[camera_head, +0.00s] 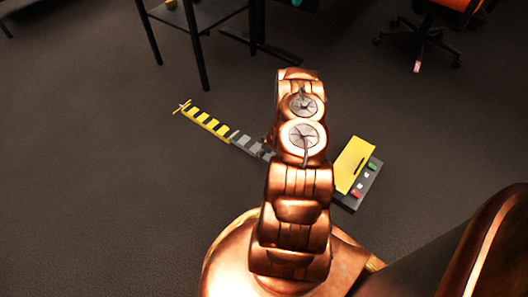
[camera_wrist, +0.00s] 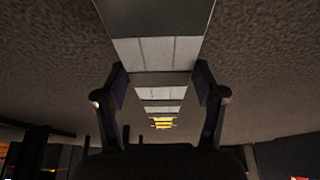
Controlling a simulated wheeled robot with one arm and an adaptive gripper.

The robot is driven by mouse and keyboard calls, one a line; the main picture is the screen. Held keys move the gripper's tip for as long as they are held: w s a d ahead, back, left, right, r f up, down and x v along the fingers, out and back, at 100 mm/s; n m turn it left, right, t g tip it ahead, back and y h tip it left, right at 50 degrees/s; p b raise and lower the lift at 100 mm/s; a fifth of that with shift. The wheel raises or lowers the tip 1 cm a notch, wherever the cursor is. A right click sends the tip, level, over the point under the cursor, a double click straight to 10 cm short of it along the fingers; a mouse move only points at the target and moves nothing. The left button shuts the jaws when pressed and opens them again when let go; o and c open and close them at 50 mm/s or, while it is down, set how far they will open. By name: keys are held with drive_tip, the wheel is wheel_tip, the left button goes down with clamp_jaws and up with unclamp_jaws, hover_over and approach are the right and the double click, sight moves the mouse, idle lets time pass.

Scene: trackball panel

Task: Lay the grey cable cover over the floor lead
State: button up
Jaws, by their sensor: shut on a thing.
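The grey cable cover (camera_head: 248,145) is a flat strip with lighter and darker grey bands, partly hidden behind my arm in the head view. In the wrist view the cover (camera_wrist: 158,50) runs away from the camera between the two fingers of my gripper (camera_wrist: 160,75), which is shut on its sides. A yellow and black banded strip (camera_head: 207,122) lies on the floor in line with the cover's far end. It also shows in the wrist view (camera_wrist: 162,123). A thin yellow piece (camera_head: 182,107) sticks out at its far end. I cannot make out the floor lead under the cover. My arm hides my gripper in the head view.
A dark panel (camera_head: 345,202) with a yellow plate (camera_head: 354,164) and red and green parts lies on the floor to the right of my arm. A dark table (camera_head: 185,20) stands at the back, an orange chair (camera_head: 430,30) at the back right. The carpet at left is clear.

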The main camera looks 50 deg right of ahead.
drive_tip(key=shift+f+b, duration=0.6)
drive_tip(key=shift+f, duration=0.9)
idle(0.5)
drive_tip(key=o, duration=1.6)
drive_tip(key=shift+c, duration=0.2)
drive_tip(key=shift+v, duration=6)
